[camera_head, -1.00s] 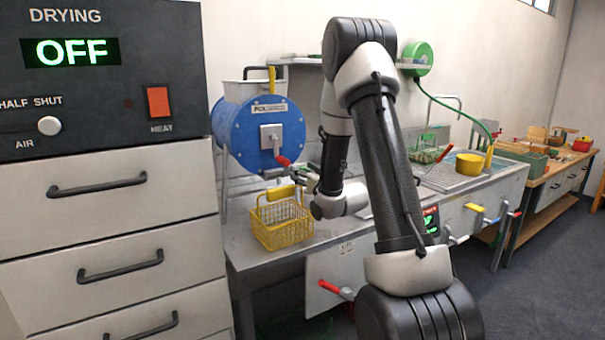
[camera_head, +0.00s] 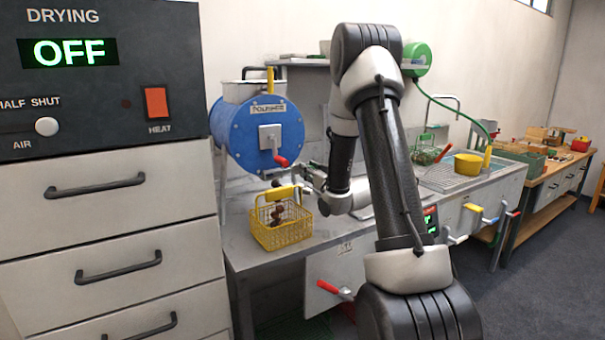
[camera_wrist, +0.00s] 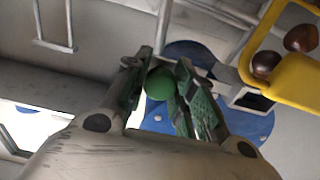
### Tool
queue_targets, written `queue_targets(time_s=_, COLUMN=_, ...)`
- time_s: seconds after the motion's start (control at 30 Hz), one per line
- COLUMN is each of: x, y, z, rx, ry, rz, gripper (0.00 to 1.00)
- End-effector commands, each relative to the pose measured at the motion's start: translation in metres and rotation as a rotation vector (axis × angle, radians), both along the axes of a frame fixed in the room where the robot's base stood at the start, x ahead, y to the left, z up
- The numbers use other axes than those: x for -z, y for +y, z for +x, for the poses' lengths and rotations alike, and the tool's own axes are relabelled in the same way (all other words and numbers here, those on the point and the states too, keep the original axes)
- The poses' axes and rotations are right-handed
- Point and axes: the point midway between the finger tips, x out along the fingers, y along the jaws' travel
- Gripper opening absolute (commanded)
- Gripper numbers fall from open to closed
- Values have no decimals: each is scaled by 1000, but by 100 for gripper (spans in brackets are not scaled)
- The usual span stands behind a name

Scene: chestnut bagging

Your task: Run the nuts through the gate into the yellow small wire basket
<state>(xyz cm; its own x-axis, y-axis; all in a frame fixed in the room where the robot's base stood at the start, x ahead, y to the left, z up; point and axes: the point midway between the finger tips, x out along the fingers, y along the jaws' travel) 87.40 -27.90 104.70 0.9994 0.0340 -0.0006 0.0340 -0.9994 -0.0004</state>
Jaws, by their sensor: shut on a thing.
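The yellow small wire basket (camera_head: 281,232) stands upright on the bench, below the front of the blue polisher drum (camera_head: 262,132). Brown nuts (camera_head: 283,213) are piled inside it. In the wrist view, two nuts (camera_wrist: 301,38) show beside the basket's yellow handle (camera_wrist: 285,78). My gripper (camera_wrist: 163,72) is shut on a green ball knob (camera_wrist: 161,84) in front of the drum. A small dark opening shows near the knob; the gate itself is unclear.
A red-handled crank (camera_head: 281,160) is on the drum front. A drying cabinet (camera_head: 110,200) fills the left. The bench front has several coloured levers.

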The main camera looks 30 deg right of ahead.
Motion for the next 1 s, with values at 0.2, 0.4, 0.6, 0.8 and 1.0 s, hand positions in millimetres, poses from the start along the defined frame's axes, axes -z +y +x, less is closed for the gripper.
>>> queue_targets(time_s=0.2, x=0, y=-27, z=1, rx=1, ry=0, rz=0, gripper=0)
queue_targets(time_s=0.4, x=0, y=-28, z=1, rx=3, ry=-1, rz=0, gripper=0)
queue_targets(time_s=0.6, x=0, y=-29, z=1, rx=4, ry=-2, rz=0, gripper=49)
queue_targets(time_s=0.8, x=0, y=-28, z=1, rx=2, ry=-1, rz=0, gripper=49)
queue_targets(time_s=1.0, x=0, y=-28, z=-6, rx=2, ry=1, rz=0, gripper=49)
